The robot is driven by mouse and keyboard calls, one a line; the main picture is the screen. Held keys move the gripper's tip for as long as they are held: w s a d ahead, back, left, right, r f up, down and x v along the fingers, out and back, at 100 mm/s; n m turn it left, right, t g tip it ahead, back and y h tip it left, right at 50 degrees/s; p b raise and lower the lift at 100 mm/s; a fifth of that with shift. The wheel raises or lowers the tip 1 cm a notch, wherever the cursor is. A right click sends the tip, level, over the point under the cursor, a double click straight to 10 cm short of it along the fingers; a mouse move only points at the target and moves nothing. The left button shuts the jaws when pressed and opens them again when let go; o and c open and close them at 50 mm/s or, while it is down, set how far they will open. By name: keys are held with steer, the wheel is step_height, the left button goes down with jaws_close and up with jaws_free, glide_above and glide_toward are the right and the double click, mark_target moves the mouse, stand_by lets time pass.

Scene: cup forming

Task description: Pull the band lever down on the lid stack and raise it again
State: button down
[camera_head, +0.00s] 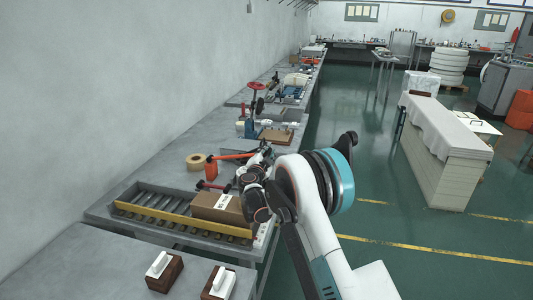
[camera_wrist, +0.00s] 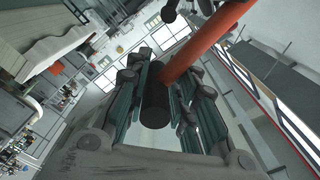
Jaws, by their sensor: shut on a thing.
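The band lever is an orange-red bar (camera_wrist: 208,48) with a black cylindrical grip (camera_wrist: 155,104) at its end. In the wrist view the grip lies between the two fingers of my gripper (camera_wrist: 163,85), which is shut on it. In the head view an orange-red bar (camera_head: 232,156) runs roughly level from a dark upright part on the bench towards my gripper (camera_head: 262,157). My wrist and arm cover part of that area. I cannot make out the lid stack clearly in either view.
A cardboard box (camera_head: 218,208) with a white label sits on a roller conveyor (camera_head: 150,207) in front of the lever. A tape roll (camera_head: 196,161) lies left of it. Two brown blocks with white handles (camera_head: 163,270) stand at the near edge. Open green floor (camera_head: 400,225) lies right.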

steer(key=shift+d, duration=0.25)
steer(key=c, duration=1.5)
jaws_free()
steer(key=shift+o, duration=0.2)
steer(key=shift+s+d+r, duration=0.1)
steer(key=shift+d, duration=0.1)
steer(key=shift+a, duration=0.2)
step_height(320, 180, up, 10)
steer(key=shift+f, duration=0.1)
